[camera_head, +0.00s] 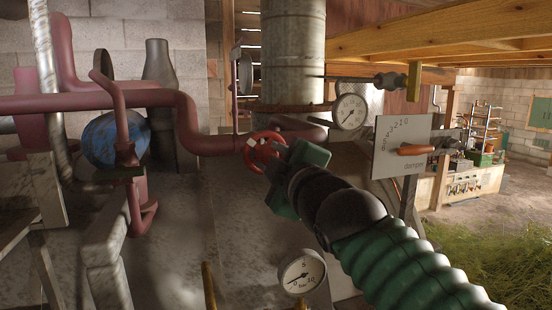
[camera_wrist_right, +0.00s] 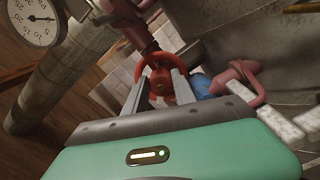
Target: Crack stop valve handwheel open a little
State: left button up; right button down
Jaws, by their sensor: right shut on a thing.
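The stop valve handwheel is a red spoked wheel (camera_head: 262,150) on the dark red pipe, near the middle of the head view. In the right wrist view the same handwheel (camera_wrist_right: 155,68) shows straight ahead, beyond the green gripper body. My right gripper (camera_head: 266,150) reaches it from the lower right. Its two grey fingers (camera_wrist_right: 160,84) are at the wheel, one on each side of its hub area, and are shut on it. The gripper body hides part of the wheel's right side in the head view. My left gripper is not in view.
Dark red pipes (camera_head: 188,125) run left of and behind the wheel. A damper plate (camera_head: 402,158) with an orange lever stands right of my arm. Dial gauges sit above right (camera_head: 350,112) and below (camera_head: 302,272). A blue vessel (camera_head: 112,143) stands at left.

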jog(key=shift+r, duration=0.15)
dwell(0.3)
jog(key=c, duration=1.4)
grip_release()
jog(key=o, duration=0.4)
jog(key=shift+w+a, duration=0.1)
jog(key=shift+c, duration=0.2)
jog(key=shift+a, duration=0.1)
